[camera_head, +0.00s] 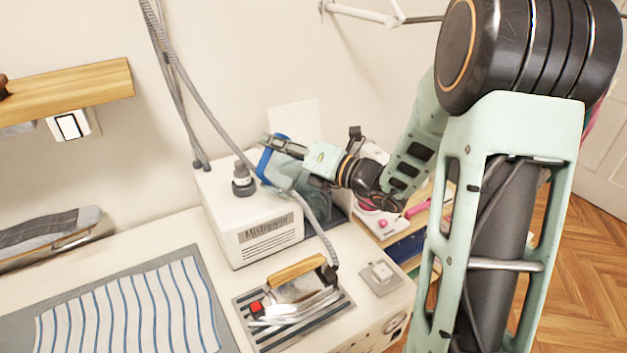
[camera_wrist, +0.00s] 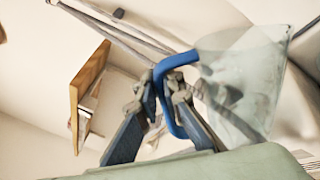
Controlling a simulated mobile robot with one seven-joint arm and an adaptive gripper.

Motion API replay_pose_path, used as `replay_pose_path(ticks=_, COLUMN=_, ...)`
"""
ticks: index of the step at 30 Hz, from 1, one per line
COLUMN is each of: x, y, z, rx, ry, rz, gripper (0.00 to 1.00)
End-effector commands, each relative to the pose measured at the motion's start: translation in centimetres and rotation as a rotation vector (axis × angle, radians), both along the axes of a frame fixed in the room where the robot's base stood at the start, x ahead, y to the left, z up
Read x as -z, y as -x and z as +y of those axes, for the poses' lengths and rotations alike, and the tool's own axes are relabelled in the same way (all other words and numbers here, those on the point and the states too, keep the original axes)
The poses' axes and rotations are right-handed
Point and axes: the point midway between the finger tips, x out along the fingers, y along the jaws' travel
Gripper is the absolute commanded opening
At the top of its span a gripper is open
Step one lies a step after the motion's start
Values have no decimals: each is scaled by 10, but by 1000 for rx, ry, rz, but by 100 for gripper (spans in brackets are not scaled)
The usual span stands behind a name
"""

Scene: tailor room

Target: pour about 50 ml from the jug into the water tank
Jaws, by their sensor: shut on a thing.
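The jug (camera_wrist: 245,85) is clear with a blue handle (camera_wrist: 172,95). My gripper (camera_wrist: 165,92) is shut on that handle. In the head view, the jug (camera_head: 280,170) is partly hidden by my gripper (camera_head: 277,142) and is above the right side of the white steam unit. Its exact tilt and water level cannot be told. The water tank (camera_head: 238,225) appears to be this white lettered box on the table. A dark round fitting (camera_head: 243,184) with a grey top stands on it, just left of the jug. No stream of water shows.
An iron (camera_head: 295,287) with a wooden handle rests on a striped pad in front of the tank. Grey hoses hang behind and left of the jug. Striped cloth (camera_head: 130,310) lies at front left. A wooden shelf (camera_head: 75,92) juts from the wall.

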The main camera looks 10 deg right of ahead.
Motion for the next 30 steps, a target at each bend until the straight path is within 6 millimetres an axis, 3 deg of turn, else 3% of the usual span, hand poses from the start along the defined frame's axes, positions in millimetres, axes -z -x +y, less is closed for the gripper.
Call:
replay_pose_path(ticks=22, x=1, y=1, z=1, rx=-1, ry=9, rz=-11, gripper=0)
replay_pose_path(ticks=30, x=8, y=10, z=12, rx=-2, ry=105, rz=-98, gripper=0)
